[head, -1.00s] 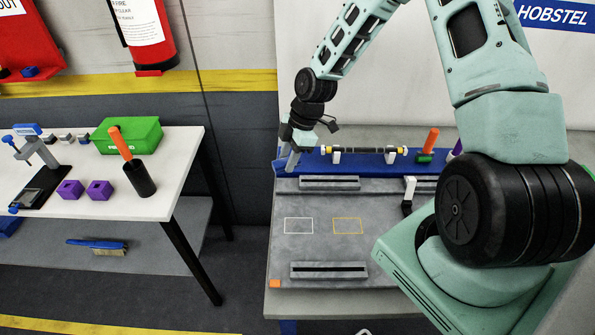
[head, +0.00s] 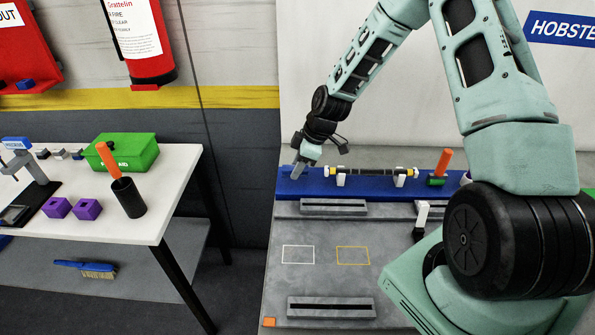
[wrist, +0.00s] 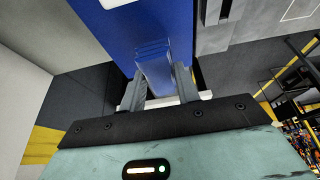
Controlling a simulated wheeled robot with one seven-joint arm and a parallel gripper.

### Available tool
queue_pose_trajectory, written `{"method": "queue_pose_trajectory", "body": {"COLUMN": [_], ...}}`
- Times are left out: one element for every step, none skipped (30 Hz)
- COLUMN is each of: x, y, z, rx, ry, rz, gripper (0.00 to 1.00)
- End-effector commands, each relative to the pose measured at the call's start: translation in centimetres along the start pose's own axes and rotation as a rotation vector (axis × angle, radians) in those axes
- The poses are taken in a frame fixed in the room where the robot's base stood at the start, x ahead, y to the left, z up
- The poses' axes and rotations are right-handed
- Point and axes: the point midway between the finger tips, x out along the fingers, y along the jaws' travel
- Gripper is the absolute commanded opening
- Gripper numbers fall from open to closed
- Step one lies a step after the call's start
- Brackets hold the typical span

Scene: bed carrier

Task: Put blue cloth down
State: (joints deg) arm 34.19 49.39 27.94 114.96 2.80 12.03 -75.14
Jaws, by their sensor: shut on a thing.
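My gripper (wrist: 157,85) is shut on the blue cloth (wrist: 152,58), which shows as a small folded blue piece between the fingers in the wrist view. Behind it lies a darker blue strip (wrist: 115,25). In the head view my gripper (head: 303,168) is over the left end of that blue strip (head: 330,187), at the back of the grey bench. The cloth cannot be told apart from the strip there. I cannot tell whether the cloth touches the strip.
A shaft on white supports (head: 370,171) and an orange-handled tool (head: 442,165) stand on the strip to the right. The grey bench top (head: 300,225) has white and yellow outlines, both empty. A white table (head: 175,190) with a green box (head: 125,152) stands left.

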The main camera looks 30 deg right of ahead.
Motion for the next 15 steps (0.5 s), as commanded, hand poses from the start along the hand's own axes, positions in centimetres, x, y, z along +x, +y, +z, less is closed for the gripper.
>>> {"method": "queue_pose_trajectory", "body": {"x": [0.7,1.0,1.5,1.8,2.0,2.3,2.4,2.5,2.5,2.5,2.5,2.5,2.5,2.5,2.6], "y": [-0.2,-0.1,-0.1,-0.1,-0.1,-0.1,0.0,0.0,0.0,0.0,0.0,0.0,0.0,0.0,0.0], "z": [0.3,0.4,0.6,0.7,0.8,0.9,1.0,1.0,1.0,1.0,1.0,1.1,1.1,1.1,1.1], "rx": [0.002,0.001,0.0,0.0,0.0,0.0,0.0,-0.001,-0.001,-0.001,-0.001,-0.001,-0.001,-0.001,-0.001], "ry": [-0.001,-0.001,0.0,0.0,0.0,0.0,0.0,0.0,0.0,0.0,0.0,0.0,0.0,0.0,0.0], "rz": [-0.006,-0.005,-0.005,-0.004,-0.003,-0.002,-0.001,-0.001,0.0,0.0,0.0,0.0,0.0,0.0,0.0], "gripper": [0.07,0.07,0.07,0.07,0.07,0.07,0.07,0.07,0.07,0.07,0.07,0.07,0.07,0.07,0.07]}}
